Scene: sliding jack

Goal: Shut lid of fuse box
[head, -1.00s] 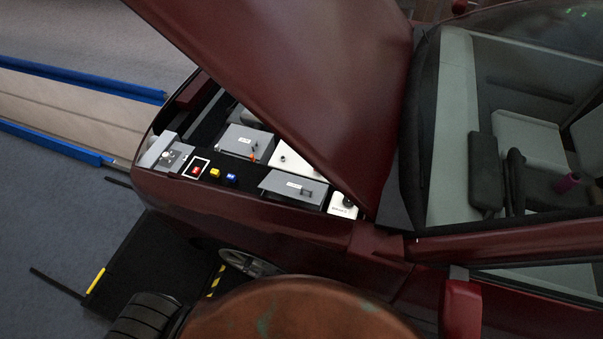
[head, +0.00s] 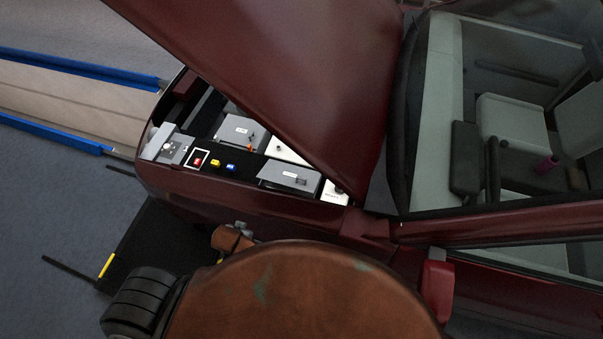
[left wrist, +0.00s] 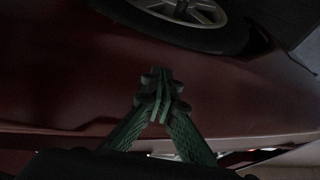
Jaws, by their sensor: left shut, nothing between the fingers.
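In the head view, two grey boxes with labels sit in the open engine bay of the dark red car: a nearer one (head: 290,177) by the fender and a farther one (head: 241,133). I cannot tell for sure which is the fuse box, and the lid angles are too small to judge. In the left wrist view my left gripper (left wrist: 161,88) has its green fingers together with nothing between them, in front of the red car side. My left fingers do not show clearly in the head view. My right gripper is in neither view.
The raised hood (head: 300,70) slants over the engine bay and hides its right part. The car's wheel (left wrist: 190,12) shows in the left wrist view. Blue rails (head: 60,135) run on the left floor.

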